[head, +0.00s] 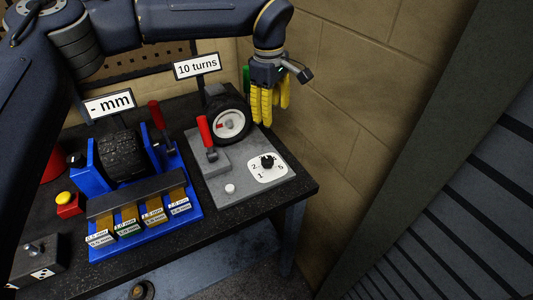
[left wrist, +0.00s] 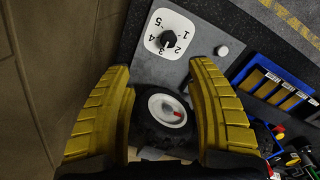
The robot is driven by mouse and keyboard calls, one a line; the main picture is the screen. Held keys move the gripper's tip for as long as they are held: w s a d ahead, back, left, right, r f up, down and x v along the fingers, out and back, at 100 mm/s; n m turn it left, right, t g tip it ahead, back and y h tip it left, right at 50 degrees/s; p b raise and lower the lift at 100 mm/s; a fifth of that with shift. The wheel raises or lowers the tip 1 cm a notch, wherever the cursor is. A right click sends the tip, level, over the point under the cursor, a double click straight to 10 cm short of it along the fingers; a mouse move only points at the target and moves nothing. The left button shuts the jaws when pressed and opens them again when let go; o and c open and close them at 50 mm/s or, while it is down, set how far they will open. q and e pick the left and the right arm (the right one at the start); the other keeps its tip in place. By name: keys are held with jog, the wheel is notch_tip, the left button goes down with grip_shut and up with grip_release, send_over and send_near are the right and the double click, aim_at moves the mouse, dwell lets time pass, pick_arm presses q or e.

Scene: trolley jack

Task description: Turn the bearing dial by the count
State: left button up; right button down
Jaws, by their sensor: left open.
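The dial is a black knob (head: 267,161) on a white plate marked with numbers, at the right of a grey base plate. It also shows at the top of the left wrist view (left wrist: 168,40). I cannot tell which number it points to. A sign (head: 197,66) reads "10 turns". A black wheel (head: 245,119) with a pale hub and red mark stands behind the dial. My left gripper (head: 267,120), with yellow fingers pointing down, is open beside the wheel's right side and apart from the knob. In the left wrist view the wheel shows between its fingers (left wrist: 162,75).
A red-handled lever (head: 206,132) and a white button (head: 230,188) are on the grey plate. A blue fixture (head: 150,222) with labelled slots and a "- mm" sign (head: 109,105) stand left. A yellow button (head: 64,198) is further left. A block wall (head: 330,90) rises close on the right.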

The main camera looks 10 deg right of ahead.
aim_at(269, 159)
pick_arm(q)
jog(key=shift+y, duration=0.3)
jog(key=f, duration=1.8)
jog(key=shift+s+a+f, duration=0.1)
jog(key=shift+s+a, duration=0.2)
jog(key=shift+a, duration=0.1)
jog(key=shift+c, duration=0.4)
grip_shut()
